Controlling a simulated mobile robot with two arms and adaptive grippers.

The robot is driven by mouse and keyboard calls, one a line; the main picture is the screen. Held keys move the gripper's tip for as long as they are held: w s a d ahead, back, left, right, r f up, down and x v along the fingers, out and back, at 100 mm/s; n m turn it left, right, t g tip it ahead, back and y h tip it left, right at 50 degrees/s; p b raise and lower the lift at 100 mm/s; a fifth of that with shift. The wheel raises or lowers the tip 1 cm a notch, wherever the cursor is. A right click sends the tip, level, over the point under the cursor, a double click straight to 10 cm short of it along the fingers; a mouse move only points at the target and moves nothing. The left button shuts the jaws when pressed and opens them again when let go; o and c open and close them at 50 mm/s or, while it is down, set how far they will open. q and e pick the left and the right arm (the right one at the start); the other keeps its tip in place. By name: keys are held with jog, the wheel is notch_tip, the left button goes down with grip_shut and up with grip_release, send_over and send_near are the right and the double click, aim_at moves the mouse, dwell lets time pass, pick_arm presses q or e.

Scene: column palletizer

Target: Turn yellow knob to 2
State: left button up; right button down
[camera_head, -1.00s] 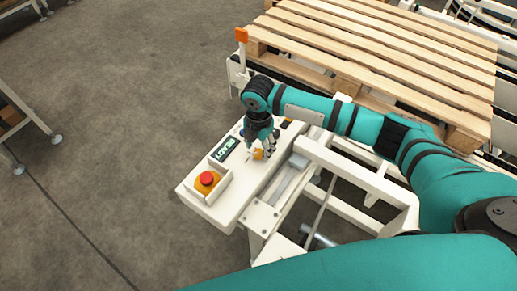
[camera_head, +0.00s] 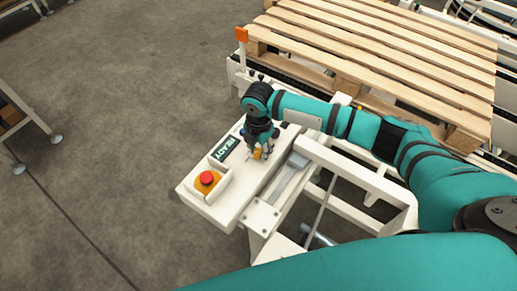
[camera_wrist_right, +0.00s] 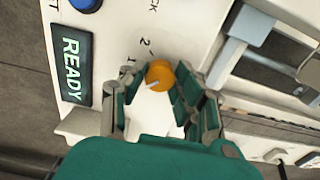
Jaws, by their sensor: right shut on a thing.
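The yellow-orange knob (camera_head: 257,154) sits on the white control panel (camera_head: 222,205); it also shows in the right wrist view (camera_wrist_right: 160,73). Printed marks 1 and 2 (camera_wrist_right: 146,43) lie beside it on the panel. A pale line on the knob lies on its lower-left side in the wrist view. My right gripper (camera_head: 260,152) points down at the panel, with its fingers (camera_wrist_right: 158,97) on either side of the knob, shut on it. The fingers partly hide the panel around the knob. My left gripper is not in view.
A READY display (camera_head: 226,148) and a red emergency button (camera_head: 207,178) in a raised white guard sit close by. A blue button (camera_wrist_right: 86,4) is near the display. A wooden pallet (camera_head: 390,50) lies behind my right arm. The floor at left is mostly clear.

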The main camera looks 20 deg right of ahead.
jog(key=shift+r+m+p, duration=0.2)
jog(key=shift+m+p, duration=0.6)
jog(key=shift+p, duration=0.3)
jog(key=m+p, duration=0.3)
jog(key=shift+p, duration=0.35)
jog(key=m+p, duration=0.2)
jog(key=m, duration=0.1)
jog(key=m+p, duration=0.4)
jog(key=m, duration=0.1)
jog(key=shift+m, duration=0.3)
jog(key=shift+f+m+p, duration=0.15)
jog(key=shift+m+p, duration=1.1)
jog(key=shift+m, duration=1.05)
jog(key=c, duration=1)
grip_release()
